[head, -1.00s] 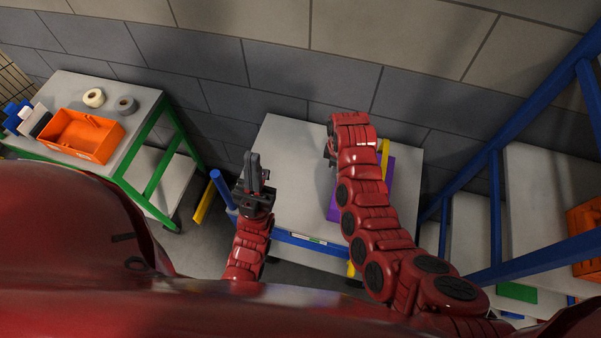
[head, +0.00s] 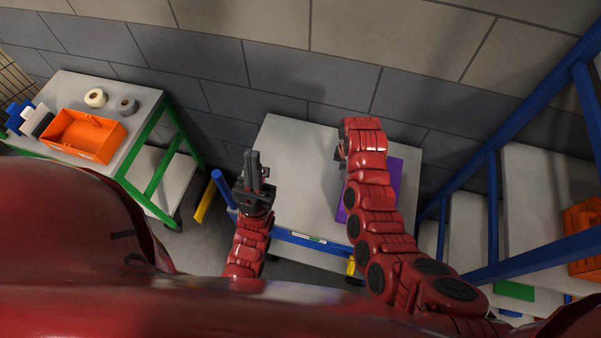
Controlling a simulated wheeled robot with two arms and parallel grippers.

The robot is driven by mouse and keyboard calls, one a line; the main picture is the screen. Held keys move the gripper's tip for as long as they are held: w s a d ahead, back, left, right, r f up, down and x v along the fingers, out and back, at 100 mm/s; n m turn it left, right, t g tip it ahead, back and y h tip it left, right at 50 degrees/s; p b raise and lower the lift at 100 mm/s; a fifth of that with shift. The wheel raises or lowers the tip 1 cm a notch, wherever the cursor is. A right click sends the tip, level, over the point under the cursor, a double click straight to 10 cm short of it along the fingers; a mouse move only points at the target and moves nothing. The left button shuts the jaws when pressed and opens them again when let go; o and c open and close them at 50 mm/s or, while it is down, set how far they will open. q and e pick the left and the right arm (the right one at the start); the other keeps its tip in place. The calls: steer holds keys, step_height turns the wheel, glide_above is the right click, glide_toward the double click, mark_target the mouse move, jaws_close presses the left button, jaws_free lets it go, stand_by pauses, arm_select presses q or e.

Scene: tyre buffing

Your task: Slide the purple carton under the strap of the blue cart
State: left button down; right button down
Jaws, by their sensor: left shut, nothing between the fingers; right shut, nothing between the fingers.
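The blue cart's pale grey top (head: 295,180) lies ahead of me in the head view. The purple carton (head: 396,182) lies flat on its right part, mostly covered by my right arm. A yellow end of the strap (head: 351,266) shows at the cart's front edge; the rest is hidden behind my arm, so I cannot tell whether the carton is under it. My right gripper (head: 341,153) is shut, partly hidden by its wrist, by the carton's far left side; contact cannot be told. My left gripper (head: 254,168) is shut and empty over the cart's left side.
A green-framed table (head: 145,100) at the left bears an orange bin (head: 85,137) and two tape rolls. A blue-framed rack (head: 494,205) stands close on the right. The wall is behind the cart. The cart top's left and middle are clear.

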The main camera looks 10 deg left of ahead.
steer(key=shift+d, duration=0.4)
steer(key=shift+a, duration=0.2)
steer(key=shift+a, duration=0.25)
steer(key=shift+r, duration=0.1)
steer(key=shift+r, duration=2.35)
